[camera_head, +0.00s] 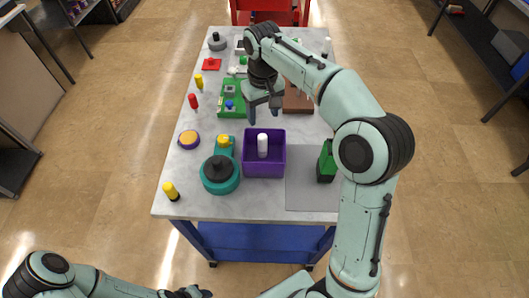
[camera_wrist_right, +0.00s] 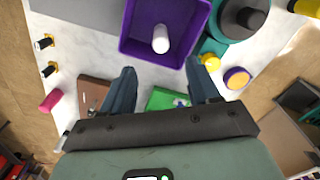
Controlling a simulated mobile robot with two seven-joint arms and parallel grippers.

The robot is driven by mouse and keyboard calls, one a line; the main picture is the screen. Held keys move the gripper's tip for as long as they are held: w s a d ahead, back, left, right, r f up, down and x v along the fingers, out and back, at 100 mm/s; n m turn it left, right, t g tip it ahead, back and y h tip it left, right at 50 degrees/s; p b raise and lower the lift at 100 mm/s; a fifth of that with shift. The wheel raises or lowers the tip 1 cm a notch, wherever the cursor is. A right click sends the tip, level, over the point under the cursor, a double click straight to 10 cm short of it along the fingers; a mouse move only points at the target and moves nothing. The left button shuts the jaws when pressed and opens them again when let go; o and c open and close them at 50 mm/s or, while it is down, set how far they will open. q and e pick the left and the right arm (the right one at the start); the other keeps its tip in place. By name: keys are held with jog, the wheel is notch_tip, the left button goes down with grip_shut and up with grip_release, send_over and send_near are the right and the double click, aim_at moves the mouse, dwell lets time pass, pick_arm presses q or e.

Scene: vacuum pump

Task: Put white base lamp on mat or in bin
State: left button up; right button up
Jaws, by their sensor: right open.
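A white cylinder (camera_head: 262,143), which looks like the white base lamp, stands inside the purple bin (camera_head: 248,168). It also shows in the right wrist view (camera_wrist_right: 160,40), with its lower end on the bin floor. The grey mat (camera_head: 308,195) lies to the right of the bin. My right gripper (camera_head: 265,114) is above the table just behind the bin. In the right wrist view its fingers (camera_wrist_right: 160,70) are wide apart with nothing between them. A dark end part of my left arm (camera_head: 187,292) shows at the bottom edge, cut off.
A green and black object (camera_head: 326,163) stands at the mat's right. A teal pump part (camera_head: 220,177) is left of the bin. Yellow (camera_head: 171,191) and red (camera_head: 193,102) pieces line the left side. A green board (camera_head: 232,99) lies behind the bin. The mat's middle is clear.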

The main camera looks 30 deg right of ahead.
pick_arm(q)
jog(key=shift+w+r+p, duration=0.55)
jog(key=shift+w+r, duration=0.4)
jog(key=shift+w, duration=0.2)
pick_arm(e)
notch_tip(320, 180, up, 6)
jog(key=shift+w+f, duration=0.1)
jog(key=shift+f, duration=0.1)
pick_arm(q)
jog(key=shift+s, duration=0.1)
pick_arm(e)
jog(key=shift+f, duration=0.1)
